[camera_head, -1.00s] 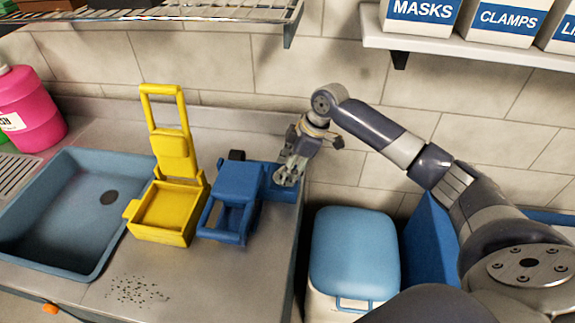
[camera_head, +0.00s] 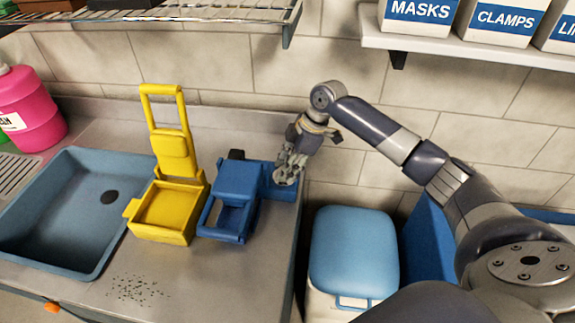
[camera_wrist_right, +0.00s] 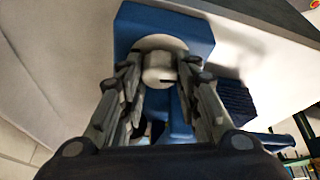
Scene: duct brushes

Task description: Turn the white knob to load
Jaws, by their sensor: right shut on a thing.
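The white knob (camera_wrist_right: 158,68) sits on the blue device in the right wrist view, on a round pale base, with a dark mark on its face. My right gripper (camera_wrist_right: 160,88) has a finger on each side of the knob and is shut on it. In the head view my right gripper (camera_head: 287,174) reaches down over the right end of the blue device (camera_head: 238,185) and hides the knob there. The device stands on the counter near its right edge. My left gripper is not in view.
A yellow device (camera_head: 170,208) with a tall upright handle stands just left of the blue one. A blue sink (camera_head: 55,225) lies further left. A blue-lidded bin (camera_head: 354,250) stands right of the counter. A shelf (camera_head: 440,52) with boxes hangs above.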

